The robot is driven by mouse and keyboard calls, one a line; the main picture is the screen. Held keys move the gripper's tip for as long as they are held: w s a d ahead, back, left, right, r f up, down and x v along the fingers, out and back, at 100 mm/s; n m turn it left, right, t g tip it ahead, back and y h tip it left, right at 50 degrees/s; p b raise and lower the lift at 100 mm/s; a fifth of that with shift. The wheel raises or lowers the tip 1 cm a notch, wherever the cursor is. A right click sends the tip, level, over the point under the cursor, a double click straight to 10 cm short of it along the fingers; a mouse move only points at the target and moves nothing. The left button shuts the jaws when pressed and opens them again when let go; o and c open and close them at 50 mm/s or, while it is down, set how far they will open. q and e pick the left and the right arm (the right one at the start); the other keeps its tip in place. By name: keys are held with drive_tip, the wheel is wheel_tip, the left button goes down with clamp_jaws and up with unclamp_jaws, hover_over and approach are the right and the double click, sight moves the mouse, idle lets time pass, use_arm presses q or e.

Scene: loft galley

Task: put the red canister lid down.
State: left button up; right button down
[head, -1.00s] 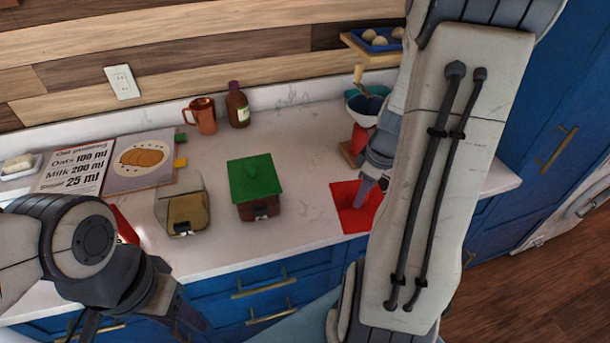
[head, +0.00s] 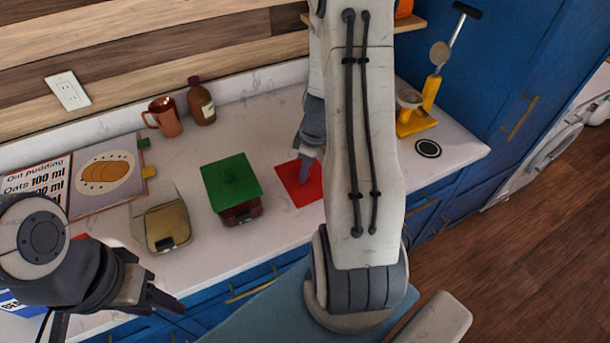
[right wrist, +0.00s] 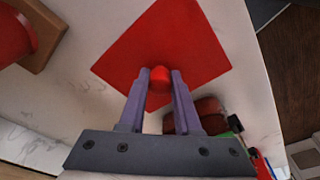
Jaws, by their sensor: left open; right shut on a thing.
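The red canister lid (head: 291,181) is a flat red square with a small round knob. My right gripper (head: 304,176) is shut on that knob, which shows between the fingertips in the right wrist view (right wrist: 160,76). The lid is over the counter, right of the green-lidded canister (head: 231,188); whether it touches the counter I cannot tell. My right arm hides part of the counter beyond it. My left gripper (head: 165,298) is open and empty, low at the left by the counter's front edge.
A tan-and-clear container (head: 166,226) stands left of the green-lidded canister. Behind are a copper mug (head: 164,117), a brown bottle (head: 201,103) and a recipe book (head: 105,177). A yellow stand (head: 416,120) and a dark disc (head: 428,148) are at the right.

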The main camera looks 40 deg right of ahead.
drive_tip(key=shift+f, duration=2.15)
drive_tip(key=shift+f+b, duration=0.15)
drive_tip(key=shift+b, duration=0.3)
drive_tip(key=c, duration=0.6)
unclamp_jaws()
